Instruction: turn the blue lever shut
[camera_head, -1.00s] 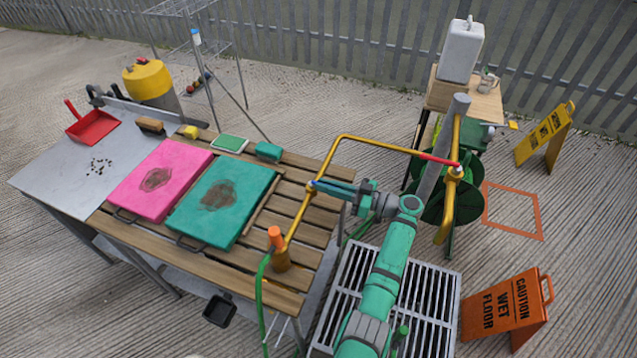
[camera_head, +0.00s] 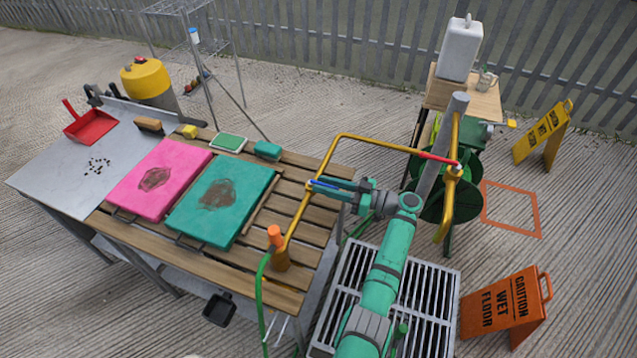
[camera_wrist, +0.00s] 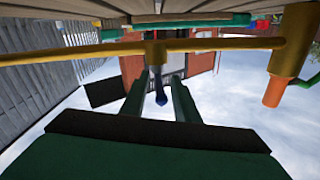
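The blue lever (camera_head: 331,184) sits on the vertical run of the yellow pipe (camera_head: 301,215), at the right side of the slatted table. It sticks out from the pipe toward my gripper (camera_head: 328,188). In the wrist view the blue lever (camera_wrist: 160,98) shows nearly end-on below the pipe (camera_wrist: 220,45). My gripper (camera_wrist: 158,100) is open, with one finger on each side of the lever and a gap showing on both sides. Whether a finger touches the lever is hard to tell.
A red lever (camera_head: 437,158) sits on the pipe farther right, by a grey post (camera_head: 446,135). An orange-capped fitting (camera_head: 276,240) with a green hose stands on the table. Pink (camera_head: 155,180) and teal (camera_head: 215,205) pads lie left. A metal grate (camera_head: 430,300) is under my arm.

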